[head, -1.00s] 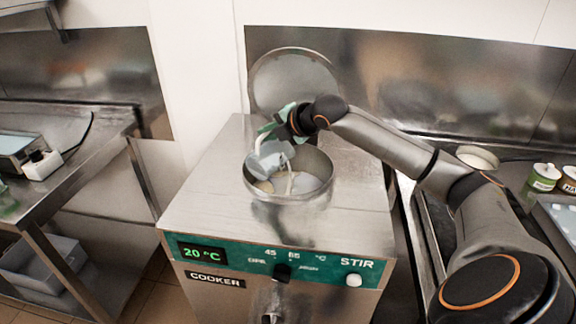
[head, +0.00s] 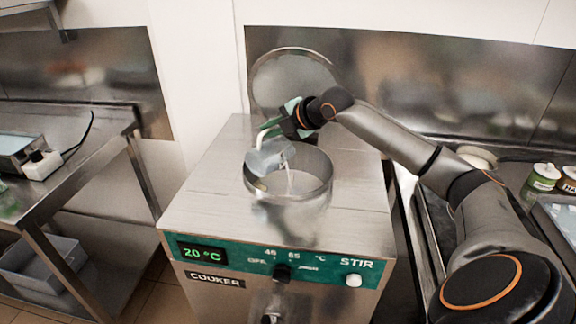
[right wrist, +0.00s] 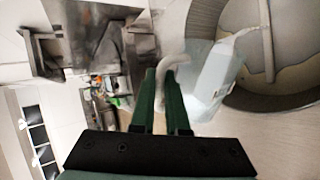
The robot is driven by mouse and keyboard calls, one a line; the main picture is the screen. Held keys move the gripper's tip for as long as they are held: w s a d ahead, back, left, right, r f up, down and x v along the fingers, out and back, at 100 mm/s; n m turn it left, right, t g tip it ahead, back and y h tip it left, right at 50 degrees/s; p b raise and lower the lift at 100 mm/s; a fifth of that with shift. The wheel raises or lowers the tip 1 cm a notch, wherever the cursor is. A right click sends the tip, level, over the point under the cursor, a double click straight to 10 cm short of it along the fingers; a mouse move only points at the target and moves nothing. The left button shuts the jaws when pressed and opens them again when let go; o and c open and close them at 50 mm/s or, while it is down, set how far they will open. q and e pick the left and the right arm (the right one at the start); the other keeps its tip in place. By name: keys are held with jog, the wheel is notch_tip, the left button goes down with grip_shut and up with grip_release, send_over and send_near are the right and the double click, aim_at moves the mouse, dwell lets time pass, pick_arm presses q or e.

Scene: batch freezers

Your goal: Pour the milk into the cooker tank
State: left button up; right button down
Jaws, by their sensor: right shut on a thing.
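The cooker (head: 215,200) is a steel box with a round open tank (head: 318,193) in its top. My right gripper (head: 276,128) is shut on the pale handle of a translucent jug (head: 268,158), held tilted over the tank's left rim. A thin white stream of milk (head: 289,182) falls from the jug into the tank. In the right wrist view the green fingers of my right gripper (right wrist: 168,92) close on the handle, the jug (right wrist: 210,85) leans toward the tank (right wrist: 290,98), and the stream (right wrist: 266,45) runs from its lip. My left gripper is not in view.
The round tank lid (head: 290,80) stands raised behind the opening. A steel table (head: 70,170) stands at left. Green tins (head: 543,178) sit on the right counter.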

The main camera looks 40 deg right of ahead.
aim_at(257, 151)
jog(key=shift+d+r, duration=0.1)
jog(key=shift+d, duration=0.15)
jog(key=a, duration=0.1)
jog(key=a+n+h, duration=0.1)
jog(key=a, duration=0.1)
jog(key=a+h, duration=0.1)
jog(key=a, duration=0.1)
jog(key=shift+s+a+n+t, duration=0.2)
jog(key=shift+s+n+t, duration=0.1)
jog(key=shift+s+n, duration=0.1)
jog(key=shift+a, duration=0.1)
jog(key=shift+s+a+f+n+t+h+b, duration=0.3)
jog(key=shift+a+f+n+t+h+b, duration=0.35)
jog(key=shift+a+f+n+h, duration=0.8)
jog(key=shift+s+a+f+n+t+h+b, duration=0.3)
jog(key=shift+a+f+n+t+h, duration=0.65)
jog(key=shift+a+n, duration=0.85)
jog(key=shift+s+a+f+n+t+h+b, duration=0.25)
jog(key=shift+a+f+n+t+h+b, duration=0.35)
jog(key=shift+a+f+n+h, duration=0.8)
